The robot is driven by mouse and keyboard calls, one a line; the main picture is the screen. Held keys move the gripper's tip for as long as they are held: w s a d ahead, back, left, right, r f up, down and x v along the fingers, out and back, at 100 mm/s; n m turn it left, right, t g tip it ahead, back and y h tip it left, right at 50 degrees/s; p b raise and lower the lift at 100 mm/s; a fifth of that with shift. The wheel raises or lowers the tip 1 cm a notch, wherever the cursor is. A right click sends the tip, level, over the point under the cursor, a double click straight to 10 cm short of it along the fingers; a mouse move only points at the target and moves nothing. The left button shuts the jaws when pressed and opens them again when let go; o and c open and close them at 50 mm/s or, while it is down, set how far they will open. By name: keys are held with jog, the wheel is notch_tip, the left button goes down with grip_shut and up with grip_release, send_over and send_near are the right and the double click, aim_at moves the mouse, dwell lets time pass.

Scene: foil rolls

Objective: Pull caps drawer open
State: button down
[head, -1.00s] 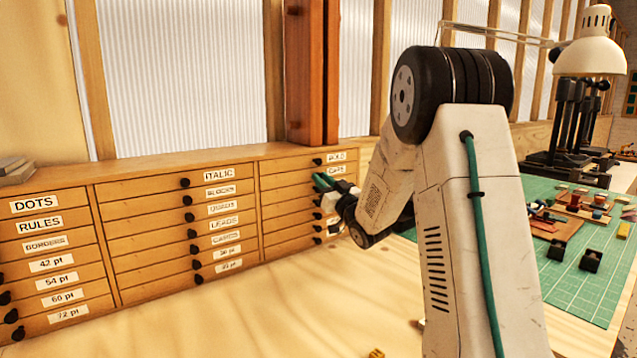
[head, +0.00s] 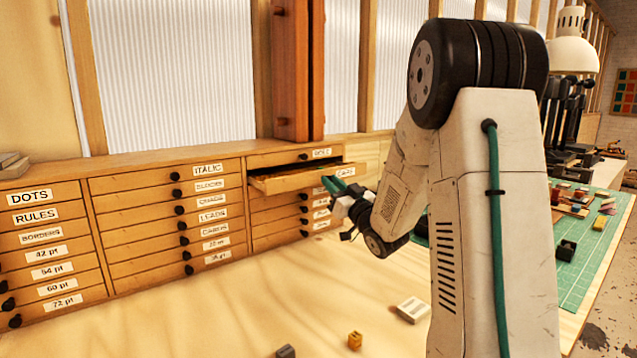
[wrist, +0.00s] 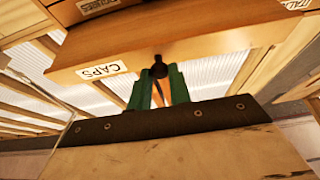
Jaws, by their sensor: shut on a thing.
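The caps drawer (head: 290,181) is in the right column of the wooden cabinet, second from the top. It stands partly pulled out in the head view, and its open top shows. In the wrist view the drawer front (wrist: 190,45) fills the upper part, with its CAPS label (wrist: 103,70) upside down. My gripper (wrist: 160,76) has green fingers shut on the drawer's dark round knob (wrist: 159,69). In the head view my gripper (head: 330,184) is at the drawer front, and the knob is hidden there.
Other closed drawers with labels and black knobs fill the cabinet (head: 165,210). Small blocks (head: 355,340) and a pale labelled block (head: 412,309) lie on the wooden bench top. A green mat (head: 590,265) with small items lies at right. The bench before the cabinet is mostly clear.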

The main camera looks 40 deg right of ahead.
jog(key=shift+s+d, duration=0.15)
jog(key=shift+s, duration=0.6)
jog(key=c, duration=1.3)
grip_release()
jog(key=v, duration=0.7)
jog(key=shift+s+f, duration=0.2)
jog(key=shift+s, duration=0.15)
